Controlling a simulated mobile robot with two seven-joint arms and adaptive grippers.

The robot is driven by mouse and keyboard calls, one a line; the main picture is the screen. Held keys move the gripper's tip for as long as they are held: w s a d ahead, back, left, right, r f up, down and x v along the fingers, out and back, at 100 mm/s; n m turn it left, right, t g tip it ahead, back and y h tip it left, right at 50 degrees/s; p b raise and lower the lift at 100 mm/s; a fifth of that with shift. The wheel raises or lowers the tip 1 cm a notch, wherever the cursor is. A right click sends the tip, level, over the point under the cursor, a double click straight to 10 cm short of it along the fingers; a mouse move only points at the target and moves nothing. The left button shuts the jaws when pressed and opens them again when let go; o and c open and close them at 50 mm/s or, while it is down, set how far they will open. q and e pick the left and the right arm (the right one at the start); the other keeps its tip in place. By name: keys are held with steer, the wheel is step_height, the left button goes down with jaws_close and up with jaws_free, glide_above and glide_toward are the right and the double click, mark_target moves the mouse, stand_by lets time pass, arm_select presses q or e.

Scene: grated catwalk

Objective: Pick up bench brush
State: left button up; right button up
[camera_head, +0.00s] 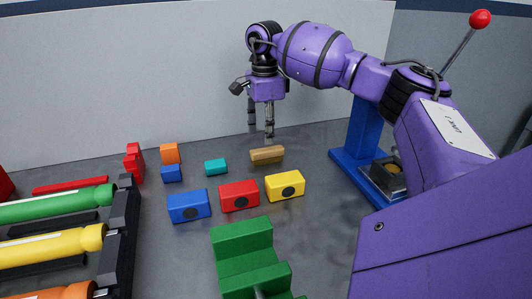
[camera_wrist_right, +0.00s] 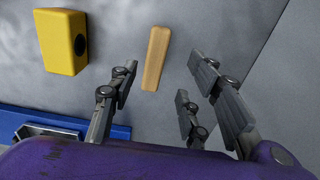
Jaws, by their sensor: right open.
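A tan, wood-coloured bar (camera_head: 267,155), which seems to be the bench brush, lies on the grey surface toward the back wall. No bristles can be made out. It also shows in the right wrist view (camera_wrist_right: 156,58), lengthwise just beyond the fingers. My right gripper (camera_head: 260,130) points down above and slightly behind the bar, its fingers apart and empty. In the wrist view my right gripper (camera_wrist_right: 160,92) has its fingers spread on either side of the bar's line, not touching it. My left gripper is not in view.
Yellow (camera_head: 285,186), red (camera_head: 239,196) and blue (camera_head: 189,206) blocks stand in front of the bar. A small teal block (camera_head: 216,167) lies left of it. A green stepped block (camera_head: 242,244) is nearest. A blue stand (camera_head: 366,145) is at right; a pale wall (camera_head: 150,75) rises behind.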

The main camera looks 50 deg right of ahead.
mark_target(267, 149)
steer(key=f, duration=0.3)
steer(key=s+f, duration=0.1)
steer(key=f, duration=0.1)
steer(key=shift+f, duration=0.85)
steer(key=shift+w, duration=0.1)
jaws_close()
